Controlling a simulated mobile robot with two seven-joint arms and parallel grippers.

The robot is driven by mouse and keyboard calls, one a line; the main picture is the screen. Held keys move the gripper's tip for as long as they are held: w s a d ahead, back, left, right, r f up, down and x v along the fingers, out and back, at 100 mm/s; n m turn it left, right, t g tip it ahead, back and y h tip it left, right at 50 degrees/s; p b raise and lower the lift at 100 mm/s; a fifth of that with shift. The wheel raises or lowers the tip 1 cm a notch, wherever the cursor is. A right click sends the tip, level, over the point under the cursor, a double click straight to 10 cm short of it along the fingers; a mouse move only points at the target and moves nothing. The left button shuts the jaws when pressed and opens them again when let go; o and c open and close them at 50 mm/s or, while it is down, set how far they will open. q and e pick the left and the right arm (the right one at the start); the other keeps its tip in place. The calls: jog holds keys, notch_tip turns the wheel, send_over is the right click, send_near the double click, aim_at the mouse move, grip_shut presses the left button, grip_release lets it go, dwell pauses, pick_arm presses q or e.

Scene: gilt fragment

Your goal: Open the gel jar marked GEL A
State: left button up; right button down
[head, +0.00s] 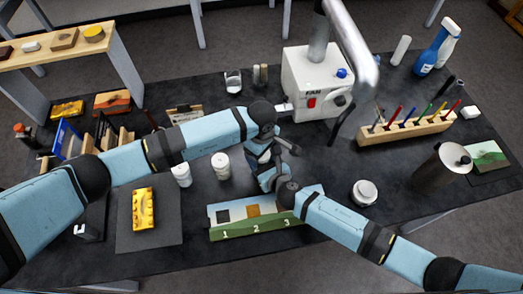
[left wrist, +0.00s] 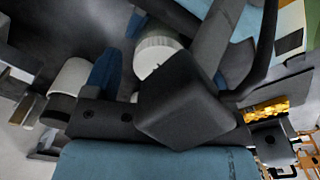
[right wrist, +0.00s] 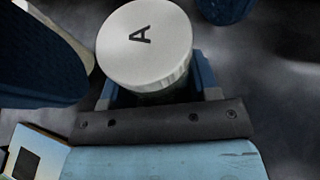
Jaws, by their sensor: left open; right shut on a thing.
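The jar's white lid, marked with a black A (right wrist: 147,42), fills the top middle of the right wrist view. My right gripper (head: 268,172) is shut on the jar below this lid. My left gripper (head: 264,148) is open close to the jar. Its blue pads (right wrist: 40,72) show on either side of the lid in the right wrist view, apart from it. A white ribbed lid (left wrist: 158,54) shows in the left wrist view, partly behind a dark gripper part. In the head view my arms and grippers hide most of the jar.
Two white jars (head: 181,175) (head: 221,165) stand left of the grippers. A numbered green-fronted board (head: 250,229) lies in front. The white FAN box (head: 318,85) stands behind, a pen rack (head: 408,130) to the right.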

pick_arm(q)
jog(key=shift+r, duration=2)
pick_arm(e)
jog(key=shift+c, duration=1.4)
grip_release()
